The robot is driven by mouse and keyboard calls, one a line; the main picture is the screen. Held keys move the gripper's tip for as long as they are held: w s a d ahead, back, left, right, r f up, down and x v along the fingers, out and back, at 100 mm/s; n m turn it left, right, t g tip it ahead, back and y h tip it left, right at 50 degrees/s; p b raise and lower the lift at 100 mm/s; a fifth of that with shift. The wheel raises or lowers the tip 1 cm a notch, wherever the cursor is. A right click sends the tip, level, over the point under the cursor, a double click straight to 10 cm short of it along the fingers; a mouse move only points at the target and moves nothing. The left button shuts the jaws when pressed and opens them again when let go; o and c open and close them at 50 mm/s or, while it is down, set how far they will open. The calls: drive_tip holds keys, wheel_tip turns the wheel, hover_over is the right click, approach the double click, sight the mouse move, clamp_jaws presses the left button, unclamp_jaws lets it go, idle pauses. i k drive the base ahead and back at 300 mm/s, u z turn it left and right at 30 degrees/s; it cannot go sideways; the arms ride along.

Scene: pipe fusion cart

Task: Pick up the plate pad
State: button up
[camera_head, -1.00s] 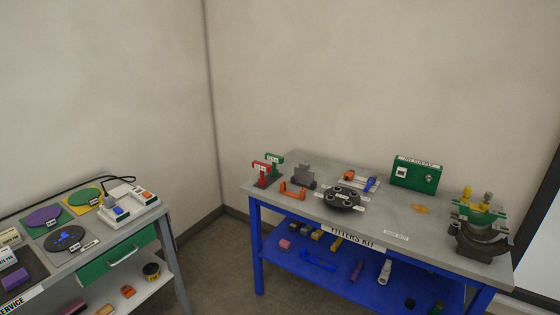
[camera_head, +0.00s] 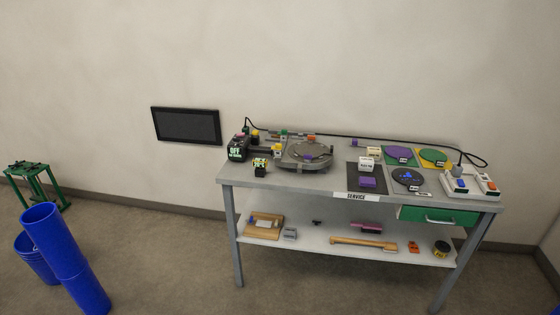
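A small purple block (camera_head: 367,182) lies on a dark mat (camera_head: 354,172) on the grey service table; it may be the plate pad, but I cannot read a label that settles it. A white label card (camera_head: 366,164) stands just behind it, its print too small to read. Round discs lie to the right: purple (camera_head: 397,153), green (camera_head: 433,157) and black with blue marks (camera_head: 408,177). My gripper is not in view.
The service table (camera_head: 280,181) also carries a round grey plate device (camera_head: 308,155), a black box marked OFF (camera_head: 237,148) and a white switch box (camera_head: 470,184). Its lower shelf (camera_head: 300,235) holds loose items. Blue pipes (camera_head: 66,260) stand at left; floor before the table is clear.

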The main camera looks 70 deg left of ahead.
sight(366, 163)
drive_tip(key=u, duration=2.6)
drive_tip(key=i, duration=1.5)
drive_tip(key=z, duration=0.05)
